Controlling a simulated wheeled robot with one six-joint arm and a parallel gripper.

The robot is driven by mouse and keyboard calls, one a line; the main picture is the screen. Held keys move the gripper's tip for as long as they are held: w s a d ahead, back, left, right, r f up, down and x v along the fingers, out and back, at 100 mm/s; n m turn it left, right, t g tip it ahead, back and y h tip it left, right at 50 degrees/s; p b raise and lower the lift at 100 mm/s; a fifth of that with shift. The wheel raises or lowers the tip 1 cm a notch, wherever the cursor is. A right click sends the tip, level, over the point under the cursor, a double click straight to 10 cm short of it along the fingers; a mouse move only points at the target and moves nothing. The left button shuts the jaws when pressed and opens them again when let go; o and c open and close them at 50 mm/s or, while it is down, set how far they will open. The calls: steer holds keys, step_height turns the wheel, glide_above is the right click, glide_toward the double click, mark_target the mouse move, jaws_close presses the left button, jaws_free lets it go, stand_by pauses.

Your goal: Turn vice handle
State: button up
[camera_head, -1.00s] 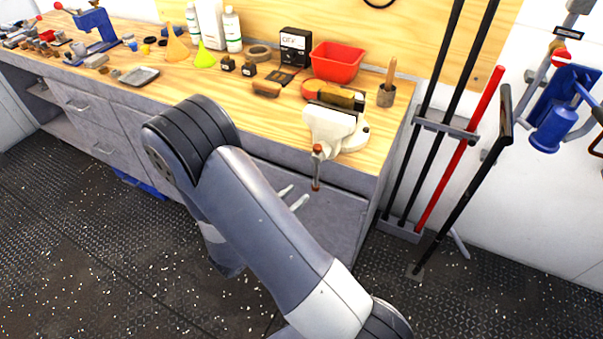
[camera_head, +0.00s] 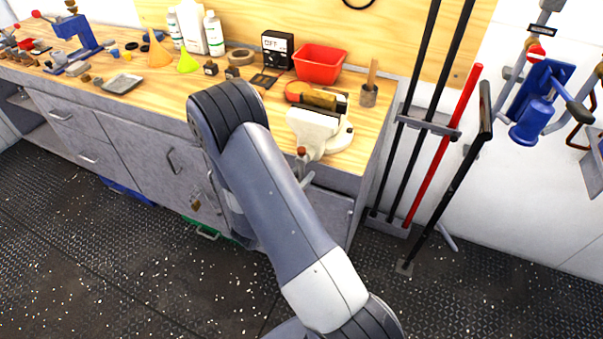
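The white vice (camera_head: 318,132) is mounted at the front right edge of the wooden workbench. Its handle (camera_head: 301,152) hangs at the vice's front, with a reddish-brown knob at its upper end. The handle's lower part is hard to make out behind my gripper. My gripper (camera_head: 306,180) is mostly hidden by my arm. A pale fingertip shows just below the knob, at or very close to the handle. I cannot tell whether it touches the handle or whether the fingers are open or shut.
On the wooden bench (camera_head: 225,98) stand a red bin (camera_head: 320,65), a black meter box (camera_head: 277,48), a cup with a brush (camera_head: 368,95) and white bottles (camera_head: 214,35). Long-handled tools (camera_head: 445,150) lean right of the bench. Dark floor is free in front.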

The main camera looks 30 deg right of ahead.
steer(key=shift+d, duration=0.2)
steer(key=shift+c, duration=0.5)
jaws_close()
